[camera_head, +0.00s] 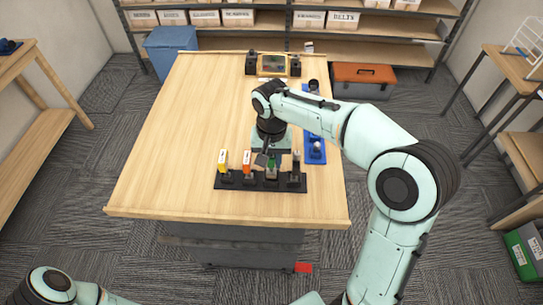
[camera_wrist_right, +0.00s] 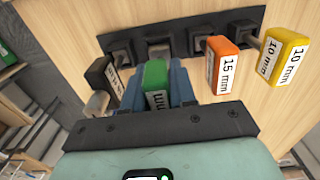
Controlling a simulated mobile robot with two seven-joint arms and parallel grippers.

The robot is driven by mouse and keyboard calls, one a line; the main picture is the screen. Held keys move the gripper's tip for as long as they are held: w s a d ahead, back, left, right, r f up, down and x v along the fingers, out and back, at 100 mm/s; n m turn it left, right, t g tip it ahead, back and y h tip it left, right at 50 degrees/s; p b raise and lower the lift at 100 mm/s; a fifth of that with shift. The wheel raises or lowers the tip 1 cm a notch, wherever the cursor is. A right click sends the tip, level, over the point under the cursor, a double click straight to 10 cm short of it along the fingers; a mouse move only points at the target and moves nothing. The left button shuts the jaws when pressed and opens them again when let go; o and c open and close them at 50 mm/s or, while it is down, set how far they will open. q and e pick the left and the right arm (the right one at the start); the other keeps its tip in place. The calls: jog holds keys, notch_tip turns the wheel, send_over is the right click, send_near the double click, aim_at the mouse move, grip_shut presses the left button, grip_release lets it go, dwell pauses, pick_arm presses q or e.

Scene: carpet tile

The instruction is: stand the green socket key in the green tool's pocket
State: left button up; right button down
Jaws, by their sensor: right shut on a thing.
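The green socket key (camera_head: 271,161) is between the fingers of my right gripper (camera_head: 267,157), which is shut on its head. In the right wrist view its green head (camera_wrist_right: 154,76) shows between my fingers (camera_wrist_right: 166,90). The black rack (camera_head: 237,183) holds a yellow key (camera_head: 222,161), an orange key (camera_head: 247,162) and a dark key (camera_head: 296,158). The green key is over the pocket between orange and dark. Its lower end is hidden, so I cannot tell whether it is inside. My left gripper is out of view.
The orange (camera_wrist_right: 222,68) and dark keys (camera_wrist_right: 104,82) stand close on either side of my right fingers. A blue tray (camera_head: 316,158) lies right of the rack on the wooden table (camera_head: 165,150). The table's left half is clear.

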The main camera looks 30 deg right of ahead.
aim_at(271, 171)
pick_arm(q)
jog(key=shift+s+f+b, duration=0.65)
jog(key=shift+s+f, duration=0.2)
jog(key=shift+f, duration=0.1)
pick_arm(e)
jog(key=shift+f, duration=1.55)
jog(key=c, duration=0.8)
grip_release()
jog(key=shift+c, duration=0.2)
notch_tip(271, 171, up, 13)
jog(key=shift+r+p, duration=0.1)
jog(key=shift+p, duration=1)
jog(key=shift+r, duration=0.1)
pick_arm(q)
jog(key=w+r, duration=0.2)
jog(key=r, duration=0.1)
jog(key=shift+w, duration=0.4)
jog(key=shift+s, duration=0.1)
